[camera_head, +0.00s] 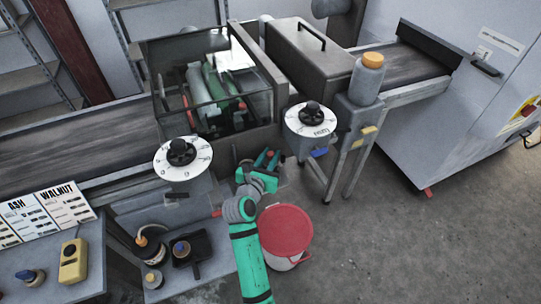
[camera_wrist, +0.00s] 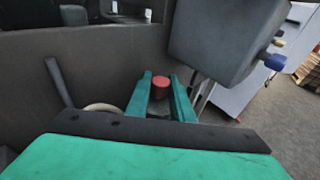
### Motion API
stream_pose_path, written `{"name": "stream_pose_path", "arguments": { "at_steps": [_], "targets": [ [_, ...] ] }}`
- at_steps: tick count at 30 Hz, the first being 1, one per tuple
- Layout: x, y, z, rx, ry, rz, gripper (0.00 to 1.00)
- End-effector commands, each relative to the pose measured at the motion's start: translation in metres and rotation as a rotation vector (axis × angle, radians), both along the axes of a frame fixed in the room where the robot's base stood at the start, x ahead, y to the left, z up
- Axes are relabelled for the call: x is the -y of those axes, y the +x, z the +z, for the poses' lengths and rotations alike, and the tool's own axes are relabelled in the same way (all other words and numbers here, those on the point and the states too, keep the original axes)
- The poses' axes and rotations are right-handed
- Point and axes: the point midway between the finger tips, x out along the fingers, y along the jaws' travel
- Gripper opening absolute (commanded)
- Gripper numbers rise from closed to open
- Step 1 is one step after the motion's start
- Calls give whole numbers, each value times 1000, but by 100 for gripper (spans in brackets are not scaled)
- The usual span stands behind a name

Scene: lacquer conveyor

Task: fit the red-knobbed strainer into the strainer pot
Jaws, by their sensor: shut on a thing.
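A pale round rim (camera_wrist: 103,107) shows in part at the left of the fingers, beside a dark rod. I cannot tell whether it is the strainer pot. In the head view my arm and gripper hide most of that area.
A red-topped bucket (camera_head: 286,230) stands on the floor right of my arm. A dial housing (camera_head: 312,121) hangs close at the right, and it looms in the wrist view (camera_wrist: 215,45). An orange-capped jar (camera_head: 367,78) stands on a post. Open floor lies to the right.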

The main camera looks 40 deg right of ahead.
Motion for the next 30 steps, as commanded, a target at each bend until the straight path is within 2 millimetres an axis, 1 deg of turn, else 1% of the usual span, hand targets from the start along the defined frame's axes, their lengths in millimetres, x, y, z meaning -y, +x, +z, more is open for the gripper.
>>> {"name": "stream_pose_path", "arguments": {
  "at_steps": [30],
  "targets": [
    [0, 0, -21, 0, 0, 0, 0]
  ]
}}
